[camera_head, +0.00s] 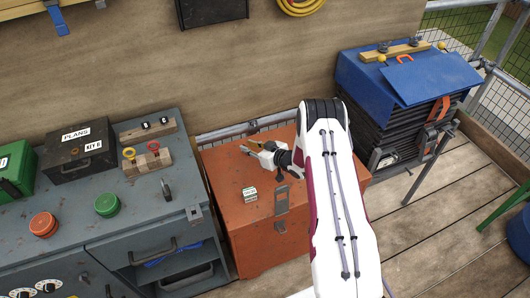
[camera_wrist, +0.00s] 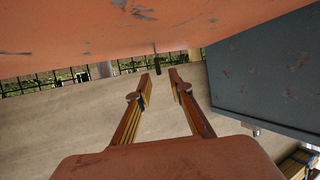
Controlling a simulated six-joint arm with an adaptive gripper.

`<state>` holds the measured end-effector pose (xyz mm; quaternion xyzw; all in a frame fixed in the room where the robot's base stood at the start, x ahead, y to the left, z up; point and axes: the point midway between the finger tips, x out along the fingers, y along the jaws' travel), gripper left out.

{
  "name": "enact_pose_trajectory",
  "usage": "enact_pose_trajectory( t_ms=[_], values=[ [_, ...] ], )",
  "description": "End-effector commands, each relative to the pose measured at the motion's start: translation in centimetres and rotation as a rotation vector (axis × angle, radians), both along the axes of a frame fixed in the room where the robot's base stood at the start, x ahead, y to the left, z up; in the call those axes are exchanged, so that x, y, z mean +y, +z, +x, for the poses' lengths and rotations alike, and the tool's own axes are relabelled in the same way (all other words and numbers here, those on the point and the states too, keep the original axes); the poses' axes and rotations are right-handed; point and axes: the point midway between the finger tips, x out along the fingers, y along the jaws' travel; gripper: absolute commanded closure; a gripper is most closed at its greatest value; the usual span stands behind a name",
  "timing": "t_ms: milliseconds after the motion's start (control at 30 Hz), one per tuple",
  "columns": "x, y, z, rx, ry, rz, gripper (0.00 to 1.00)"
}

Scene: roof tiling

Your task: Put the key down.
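My gripper (camera_wrist: 163,75) is over the orange chest (camera_head: 236,222); in the head view its fingers (camera_head: 252,147) reach left above the lid. In the wrist view the fingers are apart, with a visible gap at the tips. On the grey cabinet (camera_head: 105,225), a wooden block (camera_head: 158,163) carries items with a yellow ring (camera_head: 129,153) and a red ring (camera_head: 153,146).
A black box (camera_head: 80,152) labelled PLANS and KEY 6 stands on the cabinet beside red (camera_head: 43,224) and green (camera_head: 107,204) round items. A blue-topped dark stack (camera_head: 400,80) stands right. The lid's left part looks clear.

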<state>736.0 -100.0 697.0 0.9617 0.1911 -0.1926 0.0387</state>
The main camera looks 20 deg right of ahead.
Motion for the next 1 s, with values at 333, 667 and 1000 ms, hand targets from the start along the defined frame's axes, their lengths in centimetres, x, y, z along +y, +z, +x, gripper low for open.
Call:
enact_pose_trajectory(
  t_ms=[333,667,1000],
  values=[
    [-1.2,1.2,-2.7,0.001,-0.003,0.001,0.79],
    [-2.6,2.8,-6.1,0.001,-0.003,0.001,0.79],
    [-3.9,4.2,-9.2,0.0,-0.001,0.0,0.79]
  ],
)
